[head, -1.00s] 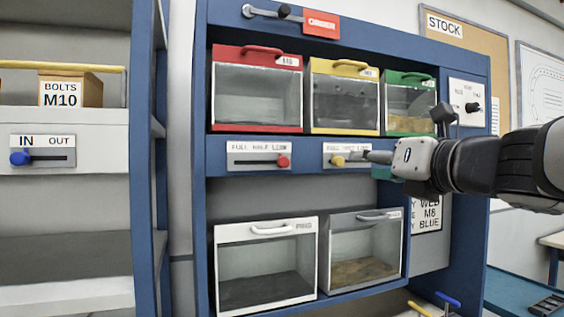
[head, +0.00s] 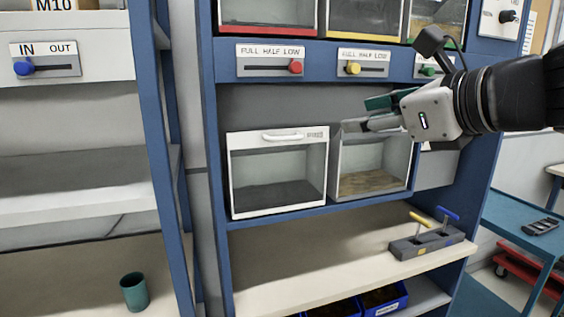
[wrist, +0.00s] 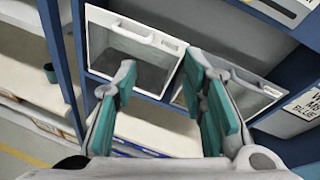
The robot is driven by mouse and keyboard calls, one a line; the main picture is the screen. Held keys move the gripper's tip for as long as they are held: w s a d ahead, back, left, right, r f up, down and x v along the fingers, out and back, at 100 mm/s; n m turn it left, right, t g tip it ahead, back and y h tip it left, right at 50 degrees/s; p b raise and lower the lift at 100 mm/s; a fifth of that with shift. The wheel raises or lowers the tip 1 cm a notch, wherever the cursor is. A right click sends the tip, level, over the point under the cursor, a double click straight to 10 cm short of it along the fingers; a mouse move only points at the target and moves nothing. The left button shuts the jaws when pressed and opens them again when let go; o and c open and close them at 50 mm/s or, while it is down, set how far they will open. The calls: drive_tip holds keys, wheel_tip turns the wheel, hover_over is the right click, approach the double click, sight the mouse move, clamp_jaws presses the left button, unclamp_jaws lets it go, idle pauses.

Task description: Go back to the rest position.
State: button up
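My gripper (head: 380,113) is in front of the blue shelving unit, at the height of the top of the lower grey-framed bin (head: 410,165). It hides part of that bin's top edge. In the wrist view my gripper (wrist: 165,100) shows its two teal-padded fingers spread apart, with nothing between them. Beyond the fingers are the white-framed bin (wrist: 128,30) and, partly hidden, the grey-framed bin. I cannot tell from the head view whether a finger touches the grey-framed bin.
Sliders with red (head: 296,67) and yellow (head: 353,68) knobs sit above. A lever box (head: 428,242) stands on the lower shelf at right. A teal cup (head: 134,291) stands on the left shelf. A blue table (head: 510,225) is at far right.

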drive_tip(key=s+a+f+n+g+h, duration=0.2)
drive_tip(key=s+f+n+g, duration=0.4)
drive_tip(key=s+f+n, duration=0.6)
drive_tip(key=s+d+f+n+g+h, duration=0.2)
drive_tip(key=s+d+f+n+h, duration=0.2)
drive_tip(key=d+f+n, duration=0.4)
drive_tip(key=s+n, duration=0.1)
drive_tip(key=n, duration=0.6)
drive_tip(key=shift+s+f+h, duration=0.15)
drive_tip(key=shift+s+h, duration=0.2)
drive_tip(key=shift+h, duration=0.05)
